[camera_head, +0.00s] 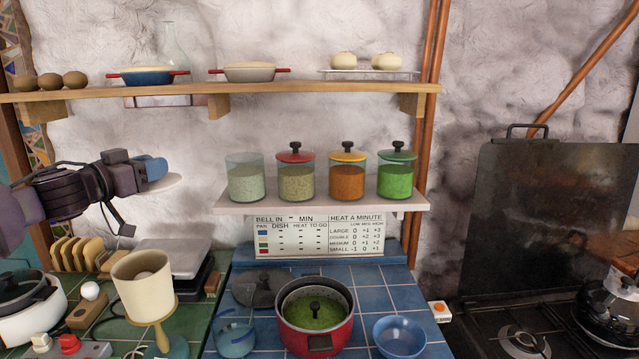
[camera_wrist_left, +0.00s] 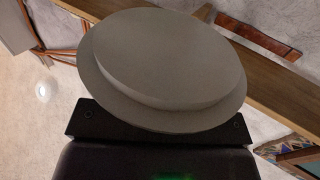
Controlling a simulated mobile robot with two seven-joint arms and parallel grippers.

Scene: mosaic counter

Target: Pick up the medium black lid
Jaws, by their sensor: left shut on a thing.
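A dark lid (camera_head: 265,288) with a knob lies on the blue tiles, behind and left of the red pot (camera_head: 318,335). A black knob (camera_head: 315,308) shows inside the pot over green contents. Another dark lid (camera_head: 17,284) sits on a white pot at the far left. My left gripper (camera_head: 145,180) is raised at the left, below the shelf and well away from the dark lids. My right gripper is out of view.
Several spice jars stand on a small shelf (camera_head: 225,208); the leftmost jar (camera_head: 244,178) has no lid. A long wooden shelf (camera_head: 200,94) runs above. A cream lamp (camera_head: 143,285), a blue bowl (camera_head: 399,337) and a glass mug (camera_head: 235,340) stand at the front.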

